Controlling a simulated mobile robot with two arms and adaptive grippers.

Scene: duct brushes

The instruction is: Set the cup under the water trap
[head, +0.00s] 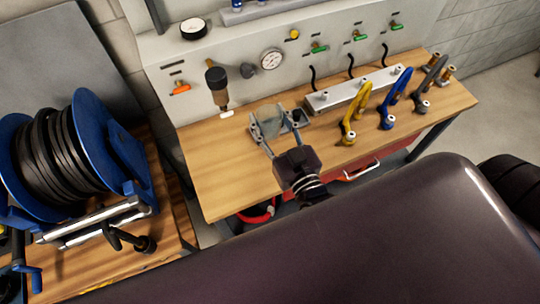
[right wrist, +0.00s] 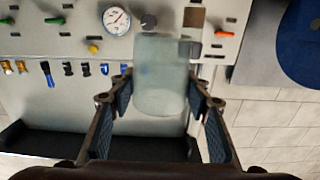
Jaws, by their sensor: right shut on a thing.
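The cup (head: 269,118) is translucent and grey-green. My right gripper (head: 268,126) is shut on it, with a finger on each side. The right wrist view shows the cup (right wrist: 161,75) between the fingers. It is over the wooden bench, right of the water trap; I cannot tell whether it touches the bench top. The water trap (head: 216,80) is a dark, brown-topped bowl on the grey panel, with a white piece (head: 227,113) below it. The cup is apart from the trap in the head view. My left gripper is not in view.
The bench (head: 222,180) is clear in front of the trap. A metal manifold (head: 350,92) and yellow, blue and grey hooked fittings (head: 358,110) stand to the right. The panel carries a gauge (head: 271,60) and an orange lever (head: 180,89). A blue hose reel (head: 122,150) stands at left.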

